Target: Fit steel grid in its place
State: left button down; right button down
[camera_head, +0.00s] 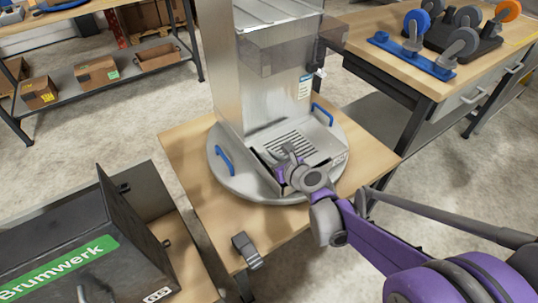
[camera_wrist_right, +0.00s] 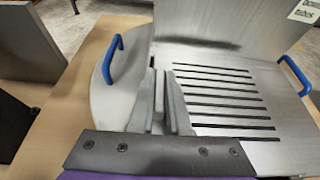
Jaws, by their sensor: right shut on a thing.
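The steel grid (camera_head: 291,143) is a grey slotted plate at the foot of the tall steel dispenser (camera_head: 228,75). It lies in or just over the tray recess (camera_head: 323,148); I cannot tell whether it sits flush. My right gripper (camera_head: 284,176) reaches in from the lower right and is shut on the grid's near left edge. In the right wrist view the fingers (camera_wrist_right: 163,108) stand at the left edge of the slotted grid (camera_wrist_right: 222,88) and hide part of that edge. My left gripper is not in view.
The dispenser stands on a round steel base (camera_head: 238,183) with blue handles (camera_head: 224,160) on a wooden table (camera_head: 190,150). A dark Brumwerk box (camera_head: 130,260) is at lower left. A bench with casters (camera_head: 455,50) stands at upper right. A shelf holds cardboard boxes (camera_head: 97,71).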

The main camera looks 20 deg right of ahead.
jog(key=shift+f+b, duration=0.3)
jog(key=shift+f, duration=0.3)
jog(key=c, duration=0.8)
grip_release()
